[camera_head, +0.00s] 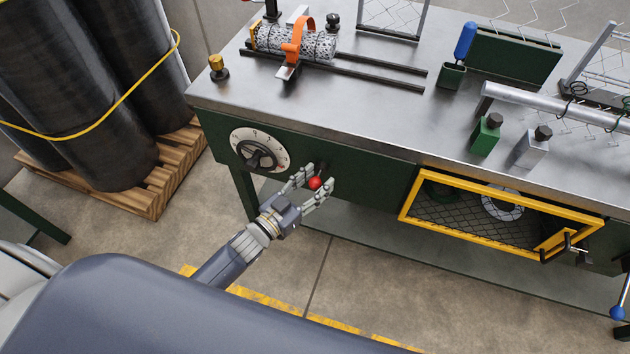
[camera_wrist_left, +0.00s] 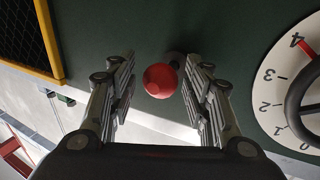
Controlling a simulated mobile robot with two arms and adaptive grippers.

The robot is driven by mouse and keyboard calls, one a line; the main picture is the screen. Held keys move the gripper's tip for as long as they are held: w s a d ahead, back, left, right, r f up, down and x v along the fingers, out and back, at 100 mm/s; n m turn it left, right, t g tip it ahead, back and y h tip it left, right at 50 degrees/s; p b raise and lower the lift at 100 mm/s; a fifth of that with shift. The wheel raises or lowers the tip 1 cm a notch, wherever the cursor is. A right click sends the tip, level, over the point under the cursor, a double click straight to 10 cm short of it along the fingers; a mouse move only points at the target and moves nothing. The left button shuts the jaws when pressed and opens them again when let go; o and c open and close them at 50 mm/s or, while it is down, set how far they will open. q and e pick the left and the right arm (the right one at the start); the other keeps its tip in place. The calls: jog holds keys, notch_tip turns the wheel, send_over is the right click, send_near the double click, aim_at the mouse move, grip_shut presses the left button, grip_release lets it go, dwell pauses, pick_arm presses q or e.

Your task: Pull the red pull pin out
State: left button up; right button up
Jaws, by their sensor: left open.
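The red pull pin (camera_head: 315,183) has a round red knob and sits on the green front panel of the bench, right of the dial. In the left wrist view the red knob (camera_wrist_left: 160,81) shows between the fingers, with a dark stem or collar behind it at the panel. My left gripper (camera_head: 317,184) is open, with one finger on each side of the knob. In the wrist view the left gripper (camera_wrist_left: 158,95) shows gaps between both fingers and the knob. My right gripper is not in view.
The dial (camera_head: 282,158) with a dark handwheel is close left of the pin; it also shows in the wrist view (camera_wrist_left: 268,100). A yellow-framed mesh guard (camera_head: 408,207) is to the right. Black rolls (camera_head: 100,130) stand on a wooden pallet (camera_head: 160,190) at the left.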

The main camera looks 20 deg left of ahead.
pick_arm(q)
jog(key=shift+c, duration=0.2)
grip_shut()
jog(key=s+p, duration=0.1)
jog(key=s, duration=0.3)
jog(key=shift+s+p, duration=0.3)
jog(key=shift+s, duration=0.1)
jog(key=shift+o, duration=0.2)
grip_release()
jog(key=shift+s, duration=0.1)
